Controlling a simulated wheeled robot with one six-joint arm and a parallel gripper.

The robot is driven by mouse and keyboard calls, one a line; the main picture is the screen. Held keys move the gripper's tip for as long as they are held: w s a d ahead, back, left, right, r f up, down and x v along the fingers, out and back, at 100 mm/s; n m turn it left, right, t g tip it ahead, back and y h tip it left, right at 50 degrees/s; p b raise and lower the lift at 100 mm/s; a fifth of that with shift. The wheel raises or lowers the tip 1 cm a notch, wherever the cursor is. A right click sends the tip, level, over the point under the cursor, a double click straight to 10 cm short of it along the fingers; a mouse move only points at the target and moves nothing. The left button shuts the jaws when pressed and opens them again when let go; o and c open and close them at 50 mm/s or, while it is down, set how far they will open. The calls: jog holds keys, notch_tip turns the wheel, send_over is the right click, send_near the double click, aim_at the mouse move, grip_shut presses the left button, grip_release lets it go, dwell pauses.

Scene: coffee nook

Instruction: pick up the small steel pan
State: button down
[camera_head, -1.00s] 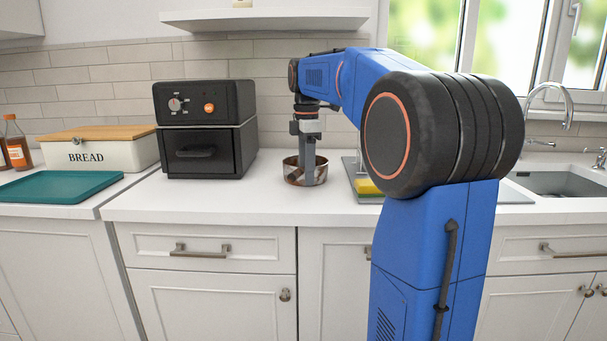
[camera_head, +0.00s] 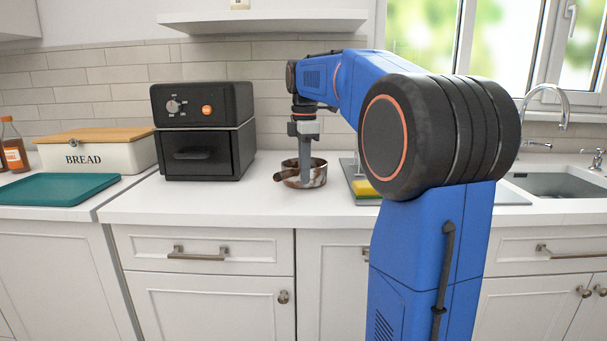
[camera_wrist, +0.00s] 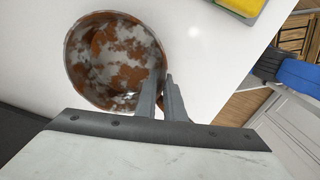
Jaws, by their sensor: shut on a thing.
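The small steel pan (camera_head: 317,174) is round and open-topped, with brown rust-like patches. It is on or just above the white counter, right of the black oven; I cannot tell if it touches. My gripper (camera_head: 305,182) points straight down at the pan. In the wrist view, the pan (camera_wrist: 97,65) fills the upper left, and my gripper's fingers (camera_wrist: 162,92) are closed at its right edge. A brown sliver shows between them. I cannot tell whether they grip the handle or the wall.
A black oven (camera_head: 205,150) stands left of the pan. A grey tray with a yellow sponge (camera_head: 366,187) lies close on the right, before the sink (camera_head: 560,183). A bread box (camera_head: 95,155) and teal board (camera_head: 60,190) are far left. A shelf (camera_head: 262,20) hangs above.

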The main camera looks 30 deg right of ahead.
notch_tip(320, 180, up, 10)
jog(key=shift+f, duration=0.2)
dwell(0.4)
